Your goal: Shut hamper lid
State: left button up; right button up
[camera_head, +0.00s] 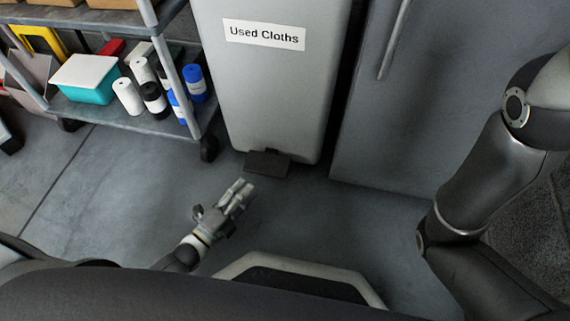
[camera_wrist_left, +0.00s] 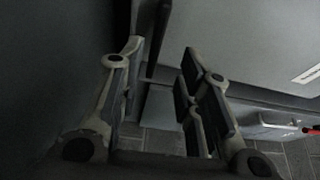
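The hamper (camera_head: 270,90) is a tall grey bin with a white "Used Cloths" label (camera_head: 264,33) on its front and a dark foot pedal (camera_head: 267,163) at its base. Its top and lid are outside the head view. In the left wrist view, a grey panel (camera_wrist_left: 235,35) bears part of a white label (camera_wrist_left: 308,74); no lid can be made out. My left gripper (camera_head: 241,188) is in front of the pedal in the picture, apart from the hamper. In the left wrist view its fingers (camera_wrist_left: 161,50) are spread with nothing between them. My right gripper is out of view.
A grey cabinet (camera_head: 440,95) stands right of the hamper. The floor (camera_head: 130,185) before them is clear.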

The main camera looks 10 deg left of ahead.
aim_at(266, 166)
pick_arm(q)
jog(key=shift+w+f, duration=0.1)
jog(key=shift+f, duration=0.25)
jog(key=b+x, duration=0.5)
jog(key=x, duration=0.4)
jog(key=shift+w+b, duration=0.1)
jog(key=shift+b, duration=0.25)
jog(key=shift+w+d+r, duration=0.15)
jog(key=shift+w+d, duration=0.15)
jog(key=shift+w, duration=0.15)
grip_shut()
